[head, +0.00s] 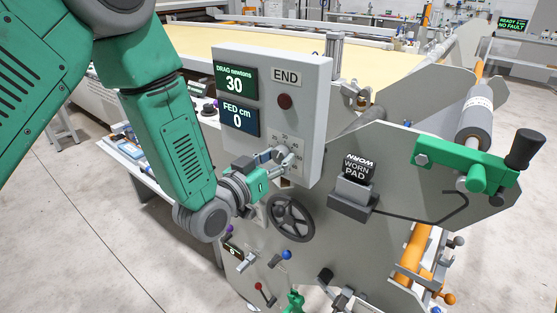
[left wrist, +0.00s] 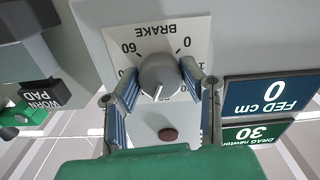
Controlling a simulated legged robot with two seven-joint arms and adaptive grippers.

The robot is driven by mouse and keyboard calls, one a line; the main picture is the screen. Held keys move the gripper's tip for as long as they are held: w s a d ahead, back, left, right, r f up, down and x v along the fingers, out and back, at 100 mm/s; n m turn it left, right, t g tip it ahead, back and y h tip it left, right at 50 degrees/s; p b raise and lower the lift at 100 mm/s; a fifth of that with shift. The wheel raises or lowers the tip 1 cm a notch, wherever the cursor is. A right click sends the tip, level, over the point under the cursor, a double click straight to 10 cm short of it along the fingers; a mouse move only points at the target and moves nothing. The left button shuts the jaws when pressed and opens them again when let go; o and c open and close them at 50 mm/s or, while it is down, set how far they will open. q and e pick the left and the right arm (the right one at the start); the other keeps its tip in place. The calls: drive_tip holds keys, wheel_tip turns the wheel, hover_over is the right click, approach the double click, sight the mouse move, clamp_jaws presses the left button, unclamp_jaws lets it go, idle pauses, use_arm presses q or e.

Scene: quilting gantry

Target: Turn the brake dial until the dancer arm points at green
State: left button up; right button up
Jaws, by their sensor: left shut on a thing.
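The brake dial (left wrist: 158,75) is a round grey knob on a white scale plate marked BRAKE, seen upside down in the left wrist view. Its white pointer line is on the side facing the drag display, near the middle of the scale. My left gripper (head: 277,160) is shut on the dial, one finger on each side; its fingers also show in the left wrist view (left wrist: 161,92). In the head view the gripper partly covers the dial. I cannot clearly pick out the dancer arm or its green mark. My right gripper is not in view.
The grey control box (head: 318,110) shows a drag display (head: 236,82) reading 30 newtons and a fed display (head: 238,121) reading 0 cm. A black handwheel (head: 291,218) sits below. A WORN PAD holder (head: 353,190) and a green bracket with black handle (head: 480,160) stand right.

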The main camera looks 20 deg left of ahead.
use_arm(q)
drive_tip(key=shift+w+r, duration=0.1)
drive_tip(key=shift+r, duration=0.1)
drive_tip(key=o, duration=1.1)
drive_tip(key=shift+o, duration=0.2)
drive_tip(key=shift+a+f, duration=0.1)
drive_tip(key=shift+f, duration=0.05)
drive_tip(key=shift+s+a, duration=0.1)
drive_tip(key=shift+s, duration=0.3)
drive_tip(key=v, duration=1.1)
